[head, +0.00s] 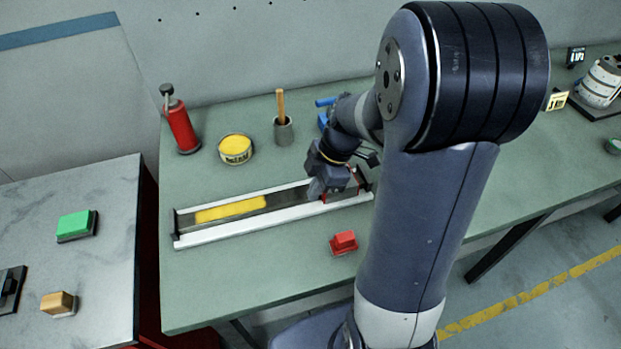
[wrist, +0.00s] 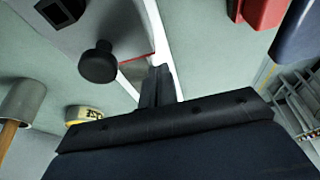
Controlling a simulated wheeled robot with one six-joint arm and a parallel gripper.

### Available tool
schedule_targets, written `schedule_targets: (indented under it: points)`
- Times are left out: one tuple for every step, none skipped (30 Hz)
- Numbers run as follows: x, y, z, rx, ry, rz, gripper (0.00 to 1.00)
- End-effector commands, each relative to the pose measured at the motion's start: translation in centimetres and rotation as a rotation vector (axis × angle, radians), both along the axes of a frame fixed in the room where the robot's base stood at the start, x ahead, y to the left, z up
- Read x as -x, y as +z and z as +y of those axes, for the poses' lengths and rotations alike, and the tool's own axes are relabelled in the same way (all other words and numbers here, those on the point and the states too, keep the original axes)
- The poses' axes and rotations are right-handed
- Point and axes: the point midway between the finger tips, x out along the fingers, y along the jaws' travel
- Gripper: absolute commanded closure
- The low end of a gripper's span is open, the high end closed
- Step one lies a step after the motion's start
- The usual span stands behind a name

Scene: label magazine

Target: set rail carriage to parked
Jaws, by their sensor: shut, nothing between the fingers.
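A long rail (head: 290,216) with white side walls lies on the green bench, with a yellow zone (head: 230,209) in its left part. The rail carriage appears to be at the right end, largely hidden by my gripper and arm in the head view. In the wrist view a grey plate with a black knob (wrist: 98,63), likely the carriage, shows left of my fingers. A thin red edge shows beside it. My gripper (head: 317,194) is shut and empty over the right part of the rail; its fingers (wrist: 158,82) are apart from the knob. Contact with the rail cannot be told.
A red bottle (head: 181,127), yellow tin (head: 235,149) and grey cup with a wooden handle (head: 283,131) stand behind the rail. A red block (head: 344,242) lies in front. The bench left of that block is clear. A side table (head: 105,200) stands left.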

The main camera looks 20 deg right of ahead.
Motion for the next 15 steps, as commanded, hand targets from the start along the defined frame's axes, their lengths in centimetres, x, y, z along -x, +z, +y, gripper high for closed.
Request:
schedule_targets:
  points:
    - [0.0, 0.2, -0.6, 0.0, -0.003, 0.002, 1.0]
    - [0.0, 0.2, -0.9, 0.0, -0.003, 0.002, 1.0]
    - [0.0, 0.1, -1.1, 0.0, -0.003, 0.002, 1.0]
    - [0.0, 0.1, -1.3, 0.0, -0.002, 0.002, 1.0]
    - [0.0, 0.1, -1.5, 0.0, -0.001, 0.001, 1.0]
    - [0.0, 0.1, -1.6, 0.0, 0.0, 0.001, 1.0]
    - [0.0, 0.1, -1.7, 0.0, 0.0, 0.001, 1.0]
    - [0.0, 0.1, -1.8, 0.0, 0.0, 0.001, 1.0]
    - [0.0, 0.0, -1.8, 0.0, 0.001, 0.001, 1.0]
    - [0.0, 0.0, -1.8, 0.0, 0.001, 0.001, 1.0]
    - [0.0, 0.0, -1.8, 0.0, 0.001, 0.001, 1.0]
    - [0.0, 0.0, -1.8, 0.0, 0.001, 0.001, 1.0]
    - [0.0, 0.0, -1.8, 0.0, 0.001, 0.001, 1.0]
    - [0.0, 0.0, -1.8, 0.0, 0.001, 0.001, 1.0]
    - [0.0, 0.0, -1.8, 0.0, 0.001, 0.001, 1.0]
